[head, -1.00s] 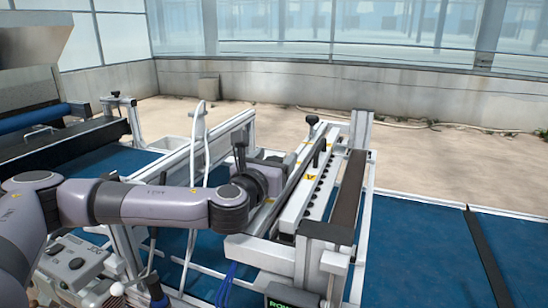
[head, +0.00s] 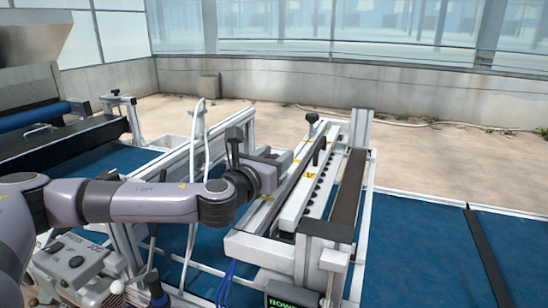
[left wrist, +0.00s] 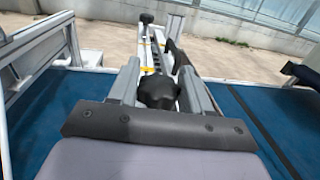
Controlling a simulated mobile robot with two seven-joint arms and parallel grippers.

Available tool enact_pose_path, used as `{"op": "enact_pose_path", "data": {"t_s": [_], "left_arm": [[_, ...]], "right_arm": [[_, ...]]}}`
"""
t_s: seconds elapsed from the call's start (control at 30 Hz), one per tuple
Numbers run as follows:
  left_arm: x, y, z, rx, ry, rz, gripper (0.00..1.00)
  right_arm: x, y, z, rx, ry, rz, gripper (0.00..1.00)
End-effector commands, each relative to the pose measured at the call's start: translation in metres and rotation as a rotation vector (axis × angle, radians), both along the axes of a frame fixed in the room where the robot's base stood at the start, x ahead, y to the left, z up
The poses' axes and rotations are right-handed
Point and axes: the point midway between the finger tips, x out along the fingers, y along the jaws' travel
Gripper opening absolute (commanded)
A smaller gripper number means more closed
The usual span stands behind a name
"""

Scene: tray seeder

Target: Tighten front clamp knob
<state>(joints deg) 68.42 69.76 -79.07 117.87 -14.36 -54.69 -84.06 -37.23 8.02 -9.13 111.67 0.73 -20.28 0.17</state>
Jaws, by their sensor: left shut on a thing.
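The front clamp knob (left wrist: 158,91) is black and lobed. In the left wrist view it sits between the two grey fingers of my left gripper (left wrist: 159,88), which is shut on it. In the head view my left gripper (head: 278,159) is at the left side of the seeder's long light rail (head: 300,205). There the gripper and wrist hide the knob. Another black knob (head: 312,118) stands upright at the rail's far end and also shows in the left wrist view (left wrist: 147,18). My right gripper is in neither view.
A dark bar (head: 349,195) runs along the rail's right side. An upright metal frame (head: 197,145) with a white hose stands behind my left forearm. A grey control box (head: 72,262) is at the lower left.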

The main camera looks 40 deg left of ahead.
Motion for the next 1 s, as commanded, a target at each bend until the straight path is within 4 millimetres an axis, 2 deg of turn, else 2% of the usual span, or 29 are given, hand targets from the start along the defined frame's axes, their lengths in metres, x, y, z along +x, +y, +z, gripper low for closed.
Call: {"op": "enact_pose_path", "data": {"t_s": [0.47,1.0], "left_arm": [[0.0,0.003,-0.004,0.003,0.002,-0.365,0.18],[0.001,0.002,-0.005,-0.003,-0.002,-0.792,0.18]], "right_arm": [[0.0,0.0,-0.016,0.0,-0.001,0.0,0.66],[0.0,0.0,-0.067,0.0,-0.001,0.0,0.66]]}}
